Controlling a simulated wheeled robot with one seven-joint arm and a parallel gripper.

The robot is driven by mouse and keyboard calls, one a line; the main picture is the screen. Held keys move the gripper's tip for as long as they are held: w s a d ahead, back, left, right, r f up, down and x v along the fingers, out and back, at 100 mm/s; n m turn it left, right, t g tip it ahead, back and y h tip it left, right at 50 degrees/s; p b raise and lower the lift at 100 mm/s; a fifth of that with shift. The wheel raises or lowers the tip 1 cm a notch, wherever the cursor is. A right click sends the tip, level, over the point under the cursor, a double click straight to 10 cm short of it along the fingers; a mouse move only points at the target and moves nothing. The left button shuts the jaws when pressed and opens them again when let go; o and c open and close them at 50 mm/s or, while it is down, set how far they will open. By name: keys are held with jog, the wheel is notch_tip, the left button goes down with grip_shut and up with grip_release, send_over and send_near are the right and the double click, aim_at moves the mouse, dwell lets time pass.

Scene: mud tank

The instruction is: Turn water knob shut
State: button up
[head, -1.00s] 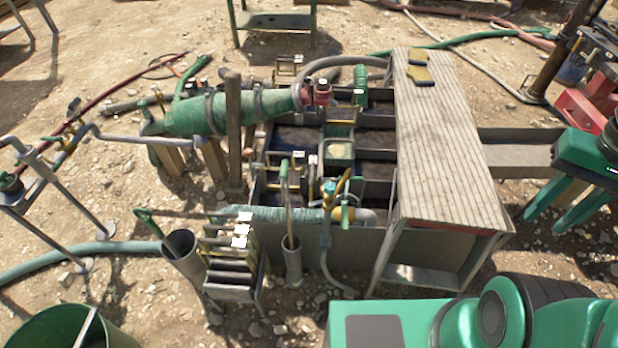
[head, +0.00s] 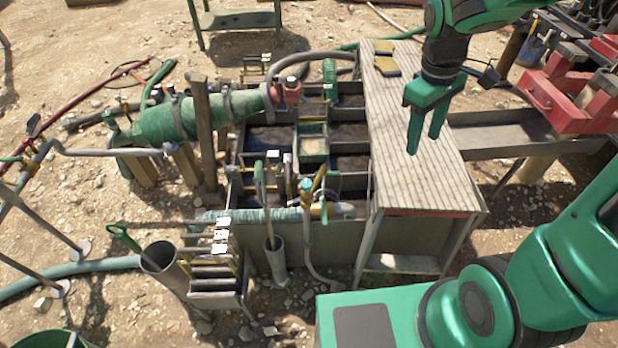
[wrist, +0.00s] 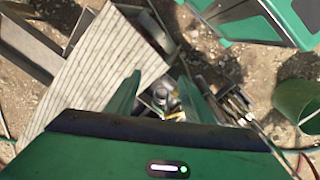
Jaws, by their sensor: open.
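My gripper (head: 424,142) is open and empty, pointing down above the slatted board. In the wrist view its two fingers (wrist: 160,80) stand apart, with the tank fittings showing between and beyond them. The likely water valve is a standing pipe with a blue-green cap (head: 306,186) and a yellow handle (head: 319,178), at the tank's front edge, left of and apart from my gripper. A red fitting (head: 287,91) sits at the end of the green cylinder. Which of these is the water knob I cannot tell for certain.
The slatted board (head: 412,190) lies on the right of the mud tank (head: 335,236). Upright handles, a grey tube (head: 276,263) and a rack (head: 216,290) crowd the front left. A metal trough (head: 500,140) extends right.

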jog(key=w+a+f+n, duration=0.3)
jog(key=a, duration=0.4)
jog(key=w+a+f+n, duration=0.3)
jog(key=w+a+n, duration=0.1)
jog(key=a, duration=0.3)
jog(key=n+y, duration=0.1)
jog(key=n, duration=0.4)
send_near(306, 182)
notch_tip(306, 182, down, 8)
jog(key=shift+d+f, duration=0.15)
jog(key=shift+f, duration=0.05)
